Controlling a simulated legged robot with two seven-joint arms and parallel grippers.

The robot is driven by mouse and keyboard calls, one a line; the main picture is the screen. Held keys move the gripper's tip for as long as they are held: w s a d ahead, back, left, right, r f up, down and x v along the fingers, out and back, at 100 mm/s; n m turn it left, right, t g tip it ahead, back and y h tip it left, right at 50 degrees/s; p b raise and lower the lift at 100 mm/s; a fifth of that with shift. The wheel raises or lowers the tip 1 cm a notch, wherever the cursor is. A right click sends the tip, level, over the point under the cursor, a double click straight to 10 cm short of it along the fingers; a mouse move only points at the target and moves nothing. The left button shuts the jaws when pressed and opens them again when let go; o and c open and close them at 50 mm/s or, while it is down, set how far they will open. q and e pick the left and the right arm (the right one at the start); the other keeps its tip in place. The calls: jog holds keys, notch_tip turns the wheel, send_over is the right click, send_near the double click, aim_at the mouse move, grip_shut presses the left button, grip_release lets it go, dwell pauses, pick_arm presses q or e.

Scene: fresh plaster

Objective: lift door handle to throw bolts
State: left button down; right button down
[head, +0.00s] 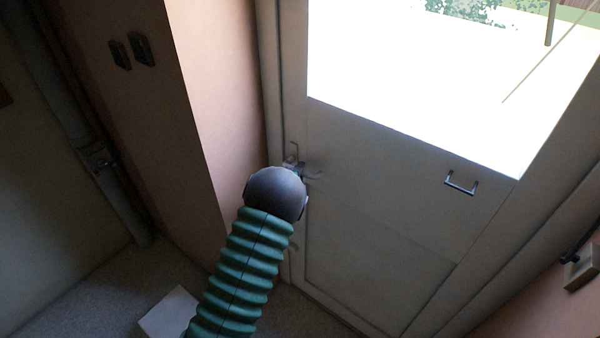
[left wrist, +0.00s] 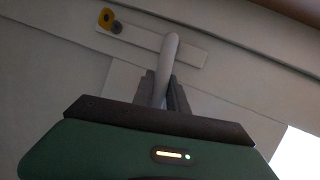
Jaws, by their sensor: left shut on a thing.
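The door (head: 380,215) is pale with a large bright glass pane in its upper part, and it looks closed. The door handle (left wrist: 170,52) is a light curved lever on a long pale backplate (left wrist: 193,48) in the left wrist view. In the head view only part of the handle (head: 313,174) shows at the door's left edge, beyond my arm. My left gripper (left wrist: 163,90) is shut on the door handle, with its fingers on either side of the lever. In the head view my left wrist hides the fingers. A yellow and dark lock cylinder (left wrist: 108,20) sits at the backplate's end. My right gripper is not in view.
A small dark pull handle (head: 461,183) is on the door's right side. Two dark switches (head: 131,51) are on the left wall. A white box-like object (head: 168,311) is on the floor at lower left. A wall box (head: 581,270) is at far right.

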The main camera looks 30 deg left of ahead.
aim_at(304, 157)
pick_arm(q)
jog(key=shift+a+r+n+g+h+p, duration=0.2)
jog(key=shift+r+n+g+h+p, duration=0.2)
jog(key=shift+r+n+h+p, duration=0.45)
jog(key=shift+a+r+n+h+p, duration=0.35)
jog(key=shift+r+n+p, duration=0.15)
jog(key=shift+n, duration=0.45)
jog(key=c, duration=1.3)
grip_release()
jog(key=shift+w+a, duration=0.1)
jog(key=shift+w, duration=0.05)
jog(key=shift+r, duration=0.1)
jog(key=b+v, duration=0.2)
jog(key=v, duration=1.4)
jog(key=shift+s+r, duration=0.2)
jog(key=shift+s, duration=0.05)
